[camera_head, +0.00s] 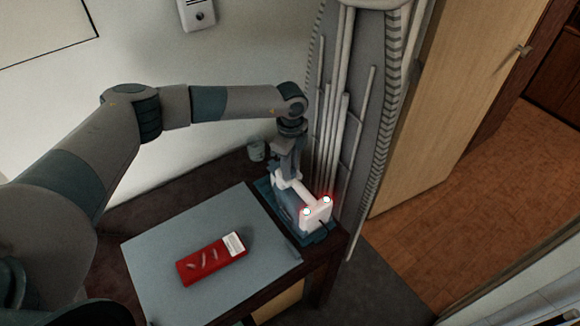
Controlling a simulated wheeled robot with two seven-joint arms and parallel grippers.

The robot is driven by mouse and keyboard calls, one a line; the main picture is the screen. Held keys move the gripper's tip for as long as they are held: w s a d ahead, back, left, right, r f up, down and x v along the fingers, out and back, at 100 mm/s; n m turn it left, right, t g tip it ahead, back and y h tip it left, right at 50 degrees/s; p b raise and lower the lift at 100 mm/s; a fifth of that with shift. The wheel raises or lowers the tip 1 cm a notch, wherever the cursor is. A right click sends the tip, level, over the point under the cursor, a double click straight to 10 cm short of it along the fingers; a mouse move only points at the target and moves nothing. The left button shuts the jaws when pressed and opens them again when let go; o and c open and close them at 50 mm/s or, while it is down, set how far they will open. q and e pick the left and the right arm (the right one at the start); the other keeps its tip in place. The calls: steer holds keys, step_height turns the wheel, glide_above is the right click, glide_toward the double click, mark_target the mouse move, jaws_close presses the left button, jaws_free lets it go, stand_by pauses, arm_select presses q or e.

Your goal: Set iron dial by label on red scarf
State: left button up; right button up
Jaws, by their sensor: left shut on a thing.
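A folded red scarf (203,264) lies on the pale grey board on the table. A white label (233,244) sits at its upper right end; its print is too small to read. The white iron (315,213) rests on a blue base (318,237) at the table's right end, with two red-glowing lights on its near end. The dial cannot be made out. My left gripper (284,172) reaches down from above and is shut on the iron at its far end; its fingertips are partly hidden. My right gripper is not in view.
The grey board (160,247) covers much of the dark table (140,217). A small grey cup (256,150) stands by the wall behind the iron. A wooden door (440,110) stands beyond.

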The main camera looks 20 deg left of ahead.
arm_select(q)
steer(key=m+b, duration=0.5)
steer(key=shift+w+f, duration=0.1)
steer(key=shift+f, duration=0.1)
steer(key=shift+r+m+b, duration=0.2)
steer(key=shift+m+b, duration=0.75)
steer(key=shift+m, duration=0.25)
steer(key=o, duration=1.1)
steer(key=shift+c, duration=0.2)
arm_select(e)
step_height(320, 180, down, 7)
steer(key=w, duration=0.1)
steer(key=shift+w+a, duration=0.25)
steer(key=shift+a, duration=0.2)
arm_select(q)
steer(key=shift+r, duration=0.1)
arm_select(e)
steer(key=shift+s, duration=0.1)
